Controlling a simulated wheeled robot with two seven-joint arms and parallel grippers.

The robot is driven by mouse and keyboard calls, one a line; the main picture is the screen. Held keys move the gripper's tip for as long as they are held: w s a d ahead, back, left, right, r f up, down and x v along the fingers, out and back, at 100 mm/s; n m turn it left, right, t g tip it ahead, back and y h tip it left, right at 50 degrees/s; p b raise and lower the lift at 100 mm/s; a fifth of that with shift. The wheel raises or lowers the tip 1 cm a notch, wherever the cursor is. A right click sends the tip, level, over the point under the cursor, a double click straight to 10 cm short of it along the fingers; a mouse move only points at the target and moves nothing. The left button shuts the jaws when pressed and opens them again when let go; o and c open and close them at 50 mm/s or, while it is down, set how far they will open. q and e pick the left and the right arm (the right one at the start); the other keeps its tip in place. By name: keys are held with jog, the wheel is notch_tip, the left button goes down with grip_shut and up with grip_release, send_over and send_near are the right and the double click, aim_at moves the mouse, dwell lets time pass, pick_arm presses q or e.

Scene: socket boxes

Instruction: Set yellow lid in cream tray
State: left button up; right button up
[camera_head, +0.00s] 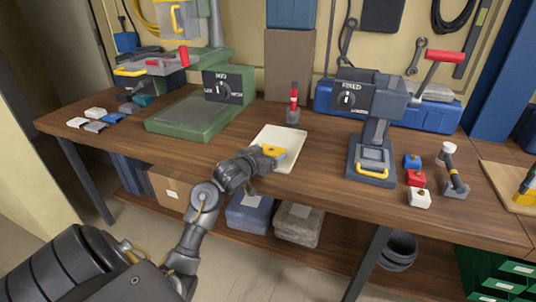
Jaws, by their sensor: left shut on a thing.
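The cream tray (291,136) lies flat on the wooden bench near its front edge, in the middle of the head view. The yellow lid (271,151) is over the front left part of the tray. My left gripper (264,156) reaches in from the lower left and is shut on the yellow lid. The gripper's fingers and the lid's near side hide each other partly. I cannot tell whether the lid touches the tray's floor. My right gripper does not show.
A green machine (195,115) stands left of the tray and a grey press (372,140) stands right of it. Small blue, red and white blocks (416,178) sit right of the press.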

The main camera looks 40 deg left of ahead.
pick_arm(q)
jog(key=o, duration=0.8)
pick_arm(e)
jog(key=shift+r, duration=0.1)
pick_arm(q)
jog(key=shift+o, duration=0.2)
jog(key=shift+s+r, duration=0.15)
jog(key=p+v, duration=0.2)
jog(key=v, duration=0.9)
jog(key=shift+s+p, duration=0.4)
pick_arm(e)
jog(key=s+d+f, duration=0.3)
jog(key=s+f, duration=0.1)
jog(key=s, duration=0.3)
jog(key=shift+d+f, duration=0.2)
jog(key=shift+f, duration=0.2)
pick_arm(q)
jog(key=shift+d, duration=0.15)
